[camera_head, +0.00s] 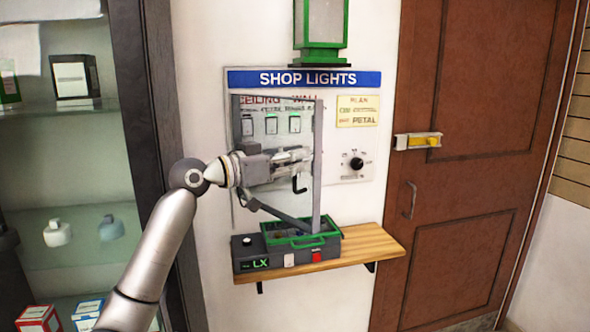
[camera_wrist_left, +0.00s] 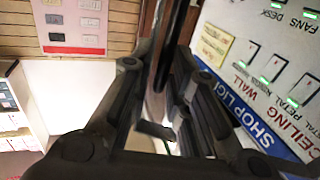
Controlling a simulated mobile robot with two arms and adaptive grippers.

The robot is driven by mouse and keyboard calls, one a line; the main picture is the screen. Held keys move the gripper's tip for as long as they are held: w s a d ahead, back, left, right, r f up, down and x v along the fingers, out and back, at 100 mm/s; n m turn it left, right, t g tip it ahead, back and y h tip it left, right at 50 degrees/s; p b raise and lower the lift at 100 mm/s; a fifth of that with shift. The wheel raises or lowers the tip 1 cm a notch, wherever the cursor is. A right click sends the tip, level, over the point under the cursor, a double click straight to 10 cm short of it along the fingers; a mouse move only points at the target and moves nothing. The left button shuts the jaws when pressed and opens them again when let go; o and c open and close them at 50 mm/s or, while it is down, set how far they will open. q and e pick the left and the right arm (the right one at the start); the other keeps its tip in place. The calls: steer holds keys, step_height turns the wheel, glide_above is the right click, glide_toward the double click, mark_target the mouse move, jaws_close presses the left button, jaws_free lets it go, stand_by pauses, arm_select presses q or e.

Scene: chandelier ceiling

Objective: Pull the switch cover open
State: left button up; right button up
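The switch cover (camera_head: 317,140) is a clear panel with a grey frame on the left half of the SHOP LIGHTS board. It stands swung out at an angle, its right frame edge away from the board. Several switches (camera_head: 271,125) show behind it. My left gripper (camera_head: 303,168) reaches in from the left at the frame's right edge, beside a black handle (camera_head: 299,185). In the left wrist view a dark upright bar of the cover (camera_wrist_left: 168,48) lies between the fingers (camera_wrist_left: 158,85), which appear closed around it. The exact contact is partly hidden. My right gripper is out of view.
A wooden shelf (camera_head: 375,245) below holds a dark box marked LX (camera_head: 262,263) and a green-rimmed tray (camera_head: 300,241). A green lantern (camera_head: 321,30) is above the board. A knob (camera_head: 356,163) is right of the cover, then a brown door (camera_head: 470,120). A glass cabinet (camera_head: 125,60) is left.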

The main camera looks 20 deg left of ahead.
mark_target(309, 123)
arm_select(q)
step_height(309, 123, up, 8)
steer(key=shift+f, duration=0.25)
